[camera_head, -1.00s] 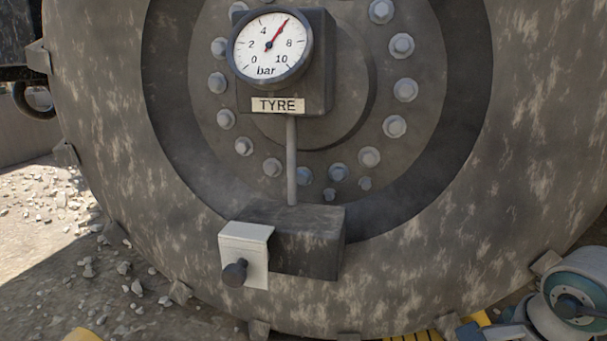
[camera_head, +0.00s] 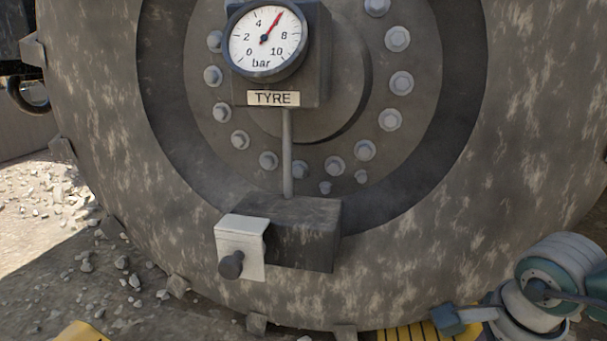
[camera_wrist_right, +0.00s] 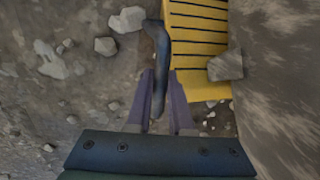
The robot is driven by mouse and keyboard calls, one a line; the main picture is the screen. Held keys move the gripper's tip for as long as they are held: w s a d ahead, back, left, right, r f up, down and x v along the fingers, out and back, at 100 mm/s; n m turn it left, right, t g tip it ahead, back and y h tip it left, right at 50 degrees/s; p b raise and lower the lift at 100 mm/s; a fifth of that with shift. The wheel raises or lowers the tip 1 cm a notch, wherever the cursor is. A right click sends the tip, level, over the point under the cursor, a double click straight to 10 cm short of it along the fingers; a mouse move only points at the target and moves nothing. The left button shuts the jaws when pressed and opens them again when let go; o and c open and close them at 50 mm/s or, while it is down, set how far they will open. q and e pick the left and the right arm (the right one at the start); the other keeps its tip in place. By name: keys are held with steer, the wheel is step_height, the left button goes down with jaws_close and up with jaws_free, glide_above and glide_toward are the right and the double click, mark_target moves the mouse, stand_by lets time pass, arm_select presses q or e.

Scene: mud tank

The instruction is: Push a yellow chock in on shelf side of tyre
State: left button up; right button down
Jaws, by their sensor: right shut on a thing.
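The big muddy tyre (camera_head: 440,250) fills most of the head view. A yellow chock (camera_head: 405,333) with black stripes shows at its foot, right of centre, cut off by the bottom edge. In the right wrist view the chock (camera_wrist_right: 199,35) lies close beside the tyre (camera_wrist_right: 280,90); I cannot tell whether they touch. My right gripper (camera_wrist_right: 161,85) is shut on the dark bent handle (camera_wrist_right: 158,45) at the chock's side. My right gripper also shows in the head view (camera_head: 462,318), beside the chock. My left gripper is out of view.
Another yellow piece (camera_head: 80,332) shows at the bottom left. A gauge (camera_head: 265,40) and a block with a white plate (camera_head: 240,240) stand before the tyre. Tyre lugs (camera_wrist_right: 226,66) stick out near the chock. Loose stones (camera_wrist_right: 125,20) lie on the ground.

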steer(key=shift+w+a+m, duration=0.4)
steer(key=shift+w+a, duration=0.55)
steer(key=shift+a, duration=0.25)
steer(key=c, duration=1.3)
jaws_free()
steer(key=o, duration=0.5)
steer(key=shift+w+a, duration=0.15)
steer(key=shift+o, duration=0.6)
steer(key=shift+f, duration=0.1)
steer(key=o, duration=0.3)
steer(key=shift+o, duration=0.3)
